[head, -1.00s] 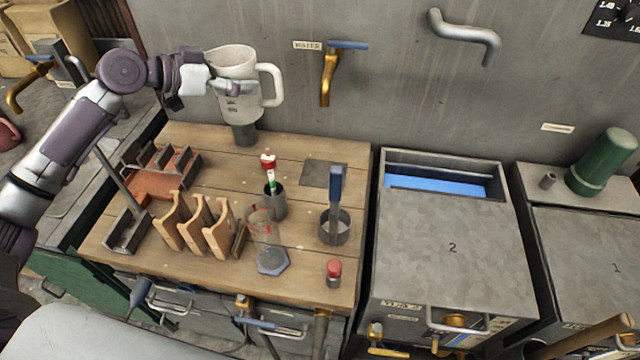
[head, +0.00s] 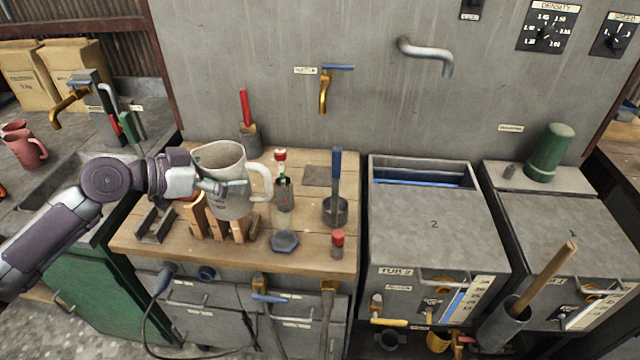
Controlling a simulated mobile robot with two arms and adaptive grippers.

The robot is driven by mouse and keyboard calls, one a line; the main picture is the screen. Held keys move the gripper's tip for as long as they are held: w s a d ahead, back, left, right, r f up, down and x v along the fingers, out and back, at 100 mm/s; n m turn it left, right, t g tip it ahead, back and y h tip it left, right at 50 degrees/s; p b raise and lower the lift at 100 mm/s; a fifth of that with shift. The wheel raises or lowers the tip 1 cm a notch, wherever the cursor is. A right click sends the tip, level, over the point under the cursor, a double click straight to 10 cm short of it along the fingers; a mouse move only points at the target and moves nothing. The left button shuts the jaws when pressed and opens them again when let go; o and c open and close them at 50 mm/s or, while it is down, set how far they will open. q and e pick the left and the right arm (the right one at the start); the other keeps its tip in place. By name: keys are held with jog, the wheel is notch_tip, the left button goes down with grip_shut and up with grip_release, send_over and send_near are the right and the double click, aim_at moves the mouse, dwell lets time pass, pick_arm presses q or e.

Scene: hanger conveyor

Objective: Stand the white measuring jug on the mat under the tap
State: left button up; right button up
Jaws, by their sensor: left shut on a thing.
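The white measuring jug (head: 222,162) is held by my left gripper (head: 222,187) near the left side of the wooden bench, roughly upright, its handle pointing right. The gripper is shut around the jug's body from the left. The jug appears to be above the bench and hides part of the wooden rack behind it. The mat (head: 318,176), a flat dark grey square, lies bare on the bench to the right of the jug. The brass tap (head: 323,92) with a blue lever is on the wall above the mat. My right gripper is not in view.
Between jug and mat stand a dark cup (head: 283,194) with a red-topped tube and a clear glass cylinder (head: 285,240). A pot with a blue-handled tool (head: 335,210) stands just right and in front of the mat. A red-capped bottle (head: 337,243) is near the front edge.

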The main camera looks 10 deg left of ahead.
pick_arm(q)
jog(key=s+d+f+m+h, duration=0.1)
jog(key=s+d+f, duration=0.1)
jog(key=s+d, duration=0.2)
jog(key=s+d+f+m+g+h, duration=0.1)
jog(key=s+d+f, duration=0.2)
jog(key=s, duration=0.6)
jog(key=shift+s+d+f, duration=0.15)
jog(key=shift+s+d, duration=0.2)
jog(key=shift+s, duration=0.05)
